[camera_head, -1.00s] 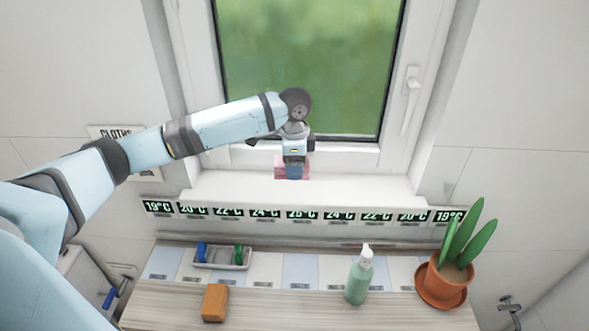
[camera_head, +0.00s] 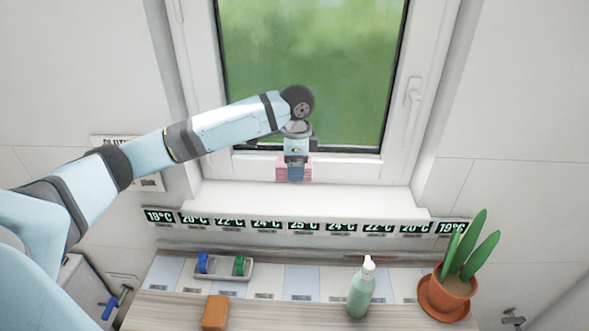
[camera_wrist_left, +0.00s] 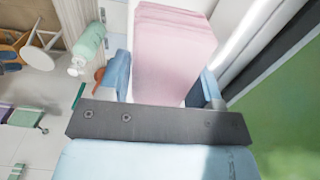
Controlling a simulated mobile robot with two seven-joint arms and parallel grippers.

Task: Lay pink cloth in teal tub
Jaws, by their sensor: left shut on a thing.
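The pink cloth (camera_head: 281,170) is a folded, layered block at the window sill. It also fills the space between my fingers in the left wrist view (camera_wrist_left: 172,50). My left gripper (camera_head: 297,173) is shut on it, with one blue finger on each side, and hides its middle in the head view. The cloth is just above or on the sill; I cannot tell whether it touches. I see no teal tub in either view. My right gripper is not in view.
The window frame stands close behind my left gripper. Below the white sill (camera_head: 240,199) is a row of temperature displays. The shelf holds a tray (camera_head: 235,273) with blue and green items, an orange block (camera_head: 215,312), a pump bottle (camera_head: 361,291) and a potted plant (camera_head: 447,295).

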